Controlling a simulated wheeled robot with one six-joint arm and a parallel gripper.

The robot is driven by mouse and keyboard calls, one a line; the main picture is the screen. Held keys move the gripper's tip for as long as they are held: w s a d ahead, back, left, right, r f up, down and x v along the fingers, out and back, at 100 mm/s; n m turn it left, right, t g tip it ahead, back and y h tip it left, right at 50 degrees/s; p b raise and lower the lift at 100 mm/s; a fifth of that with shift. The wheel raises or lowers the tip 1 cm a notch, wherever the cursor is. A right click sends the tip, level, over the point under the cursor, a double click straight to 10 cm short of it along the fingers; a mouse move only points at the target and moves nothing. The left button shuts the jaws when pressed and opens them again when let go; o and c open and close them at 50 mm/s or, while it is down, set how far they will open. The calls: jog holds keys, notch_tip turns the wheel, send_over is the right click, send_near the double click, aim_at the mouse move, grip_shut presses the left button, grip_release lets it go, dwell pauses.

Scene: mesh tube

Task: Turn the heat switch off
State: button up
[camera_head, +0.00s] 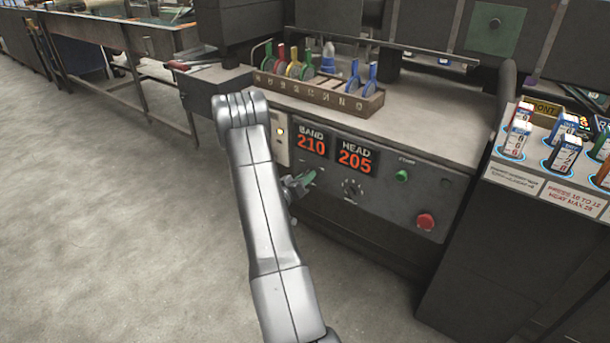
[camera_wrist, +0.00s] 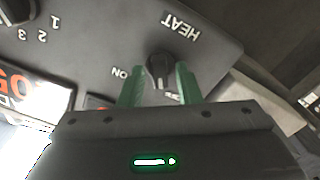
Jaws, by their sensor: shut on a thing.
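The heat switch (camera_wrist: 159,66) is a dark rotary knob on the grey panel, under the upside-down word HEAT in the wrist view. ON is printed to its left; a second label at its lower right is mostly hidden by a finger. A pale pointer mark on the knob faces the bottom of the picture. My gripper (camera_wrist: 158,80) is shut on the knob, one green finger on each side. In the head view my gripper (camera_head: 301,182) is at the panel below the BAND display, and the switch is largely hidden there.
The BAND 210 and HEAD 205 displays (camera_head: 355,159) sit above. To the right are a numbered dial (camera_head: 352,187), a green button (camera_head: 401,175) and a red button (camera_head: 427,221). A rack (camera_head: 320,92) of coloured-handled tools stands on the counter. The floor at left is clear.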

jog(key=shift+n+p, duration=0.45)
jog(key=shift+n, duration=0.65)
jog(key=shift+f, duration=0.1)
jog(key=o, duration=0.6)
jog(key=shift+a, duration=0.1)
jog(key=shift+s, duration=0.1)
jog(key=p+v, duration=0.1)
jog(key=v, duration=1.2)
jog(key=shift+s+a, duration=0.25)
jog(key=shift+s, duration=0.05)
